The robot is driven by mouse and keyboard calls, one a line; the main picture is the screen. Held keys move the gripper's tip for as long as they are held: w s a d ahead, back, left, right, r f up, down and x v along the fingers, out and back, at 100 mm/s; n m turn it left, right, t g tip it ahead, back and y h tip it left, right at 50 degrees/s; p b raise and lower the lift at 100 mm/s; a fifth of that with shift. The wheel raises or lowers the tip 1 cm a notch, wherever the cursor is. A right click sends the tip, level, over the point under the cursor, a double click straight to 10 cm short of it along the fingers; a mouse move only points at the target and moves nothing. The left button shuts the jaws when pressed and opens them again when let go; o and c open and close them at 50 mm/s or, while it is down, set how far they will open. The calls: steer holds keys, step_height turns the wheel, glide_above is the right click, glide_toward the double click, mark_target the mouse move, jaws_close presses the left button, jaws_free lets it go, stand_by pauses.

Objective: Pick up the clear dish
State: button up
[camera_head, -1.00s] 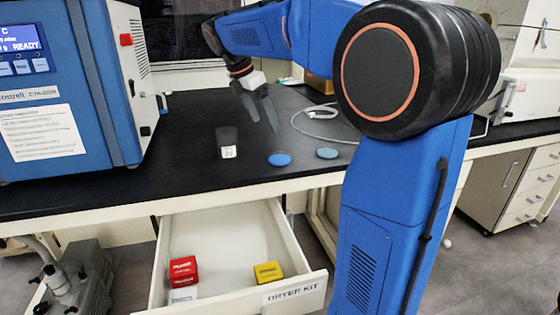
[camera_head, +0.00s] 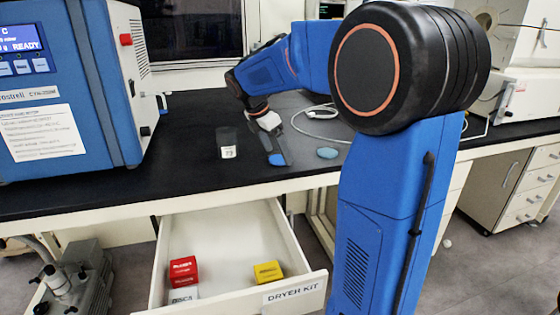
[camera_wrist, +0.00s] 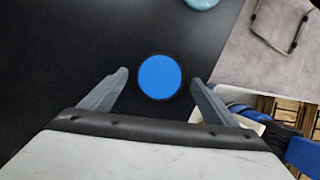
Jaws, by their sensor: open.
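A round bright blue disc (camera_wrist: 160,77) lies on the black bench; in the head view (camera_head: 277,160) my gripper partly covers it. My gripper (camera_wrist: 159,78) is open above the disc, with one finger on each side of it and nothing held. In the head view my gripper (camera_head: 280,152) points down close to the bench top. A pale blue-green, glassy-looking round dish (camera_head: 327,153) lies to the right of the blue disc, clear of the fingers. Its edge shows at the top of the wrist view (camera_wrist: 202,3). I cannot tell the finger height above the bench.
A dark, see-through beaker with a white label (camera_head: 228,150) stands left of my gripper. A blue freeze dryer (camera_head: 105,80) stands at the left. A white cable (camera_head: 318,112) lies behind the dishes. Below, an open drawer (camera_head: 222,225) holds red, yellow and white boxes.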

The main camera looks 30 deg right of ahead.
steer(key=shift+d+f, duration=0.15)
steer(key=shift+f, duration=0.3)
steer(key=c, duration=1.1)
steer(key=shift+r, duration=0.1)
